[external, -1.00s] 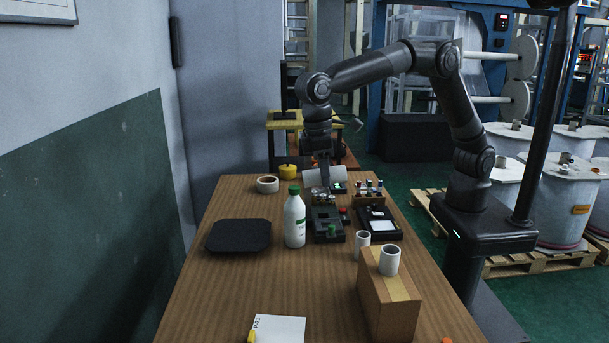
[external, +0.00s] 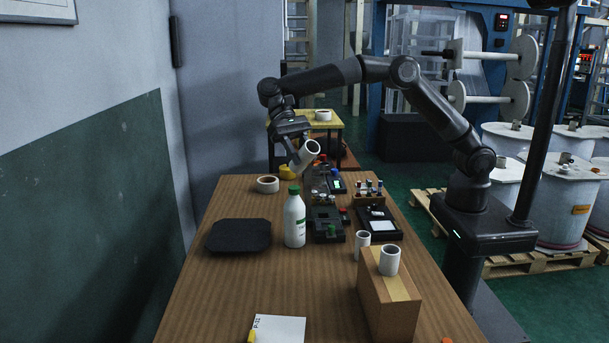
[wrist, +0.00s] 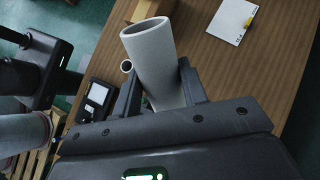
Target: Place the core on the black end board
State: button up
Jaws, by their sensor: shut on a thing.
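My gripper (external: 294,158) is shut on a white hollow core (external: 308,152) and holds it tilted in the air above the far part of the table. In the wrist view the core (wrist: 152,58) sticks out from between the two fingers of my gripper (wrist: 158,88), with its open end facing up the picture. The black end board (external: 239,236) lies flat on the left side of the table, nearer the external camera than my gripper. Its top is bare. The core and the board are well apart.
A white bottle with a green cap (external: 294,220) stands just right of the board. A tape roll (external: 267,184) lies behind it. Dark devices (external: 326,222) fill the table's middle right. A cardboard box (external: 388,300) bears a short white tube (external: 389,261). The front left table is mostly clear.

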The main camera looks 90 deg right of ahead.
jog(key=w+d+r+m+t+y, duration=0.2)
jog(key=w+d+m+t+y, duration=0.15)
jog(key=d+m+t, duration=0.5)
jog(key=w+d+r+m+t+y, duration=0.25)
jog(key=w+d+m+t, duration=0.2)
jog(key=d, duration=0.75)
jog(key=t+y, duration=0.1)
jog(key=y, duration=0.1)
send_over(260, 231)
jog(key=f, duration=2.5)
jog(key=shift+d, duration=0.2)
jog(key=shift+a+f, duration=0.1)
jog(key=shift+f, duration=0.05)
notch_tip(260, 231, down, 4)
jog(key=shift+r, duration=0.15)
